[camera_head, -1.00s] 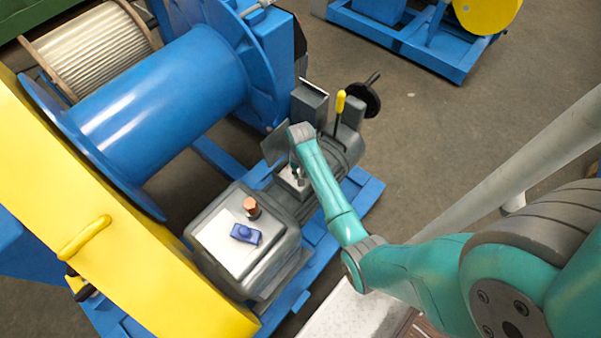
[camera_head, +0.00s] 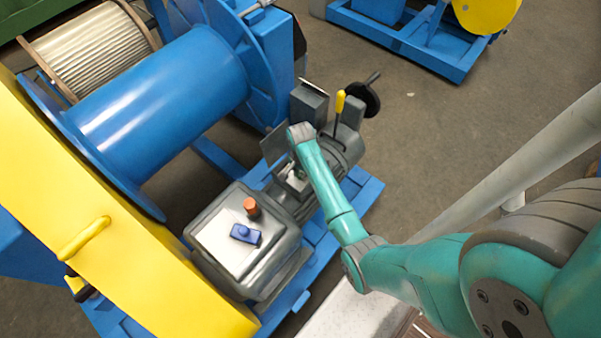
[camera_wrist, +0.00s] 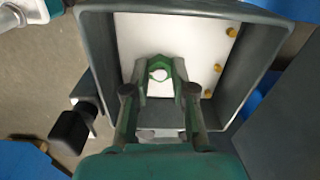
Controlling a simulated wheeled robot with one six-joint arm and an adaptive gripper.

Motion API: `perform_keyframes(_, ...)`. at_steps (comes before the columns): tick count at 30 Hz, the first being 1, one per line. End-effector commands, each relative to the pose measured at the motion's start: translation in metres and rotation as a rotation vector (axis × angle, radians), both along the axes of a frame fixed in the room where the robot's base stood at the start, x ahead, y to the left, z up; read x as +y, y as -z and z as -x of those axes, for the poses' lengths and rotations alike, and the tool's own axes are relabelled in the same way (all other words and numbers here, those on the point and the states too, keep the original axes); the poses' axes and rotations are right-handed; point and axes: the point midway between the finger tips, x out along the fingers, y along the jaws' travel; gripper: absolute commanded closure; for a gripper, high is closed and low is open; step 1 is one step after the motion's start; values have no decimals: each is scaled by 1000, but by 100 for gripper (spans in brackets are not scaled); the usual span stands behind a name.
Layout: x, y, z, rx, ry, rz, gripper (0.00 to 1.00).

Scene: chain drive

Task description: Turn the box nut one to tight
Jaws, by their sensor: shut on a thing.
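An open grey terminal box with a white floor (camera_wrist: 140,28) fills the middle of the wrist view. Several brass-coloured nuts (camera_wrist: 232,32) stand in a row along its right side. My gripper (camera_wrist: 159,74) reaches into the box, its two green fingertips close around a small pale nut (camera_wrist: 159,75) near the middle of the floor. The fingers are shut on it. In the head view my gripper (camera_head: 298,172) points down into the box on the motor (camera_head: 345,150), and my own arm partly hides it. Which nut is number one cannot be told.
A raised grey lid plate (camera_head: 274,145) stands beside the box. A yellow-topped lever (camera_head: 340,102) and black handwheel (camera_head: 362,99) are behind it. The gearbox (camera_head: 270,265) carries an orange cap (camera_head: 251,207) and a blue block (camera_head: 245,234). A blue drum (camera_head: 165,90) is at left.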

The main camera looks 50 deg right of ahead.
Motion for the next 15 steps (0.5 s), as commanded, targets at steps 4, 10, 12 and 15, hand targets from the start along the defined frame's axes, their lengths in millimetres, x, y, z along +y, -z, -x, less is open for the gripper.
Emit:
perform_keyframes(4, -1, -3, -2, -4, 14, 2, 100)
perform_keyframes(10, -1, -3, -2, -5, 17, 2, 100)
perform_keyframes(12, -1, -3, -2, -5, 16, 2, 100)
perform_keyframes(15, -1, -3, -2, -5, 16, 2, 73)
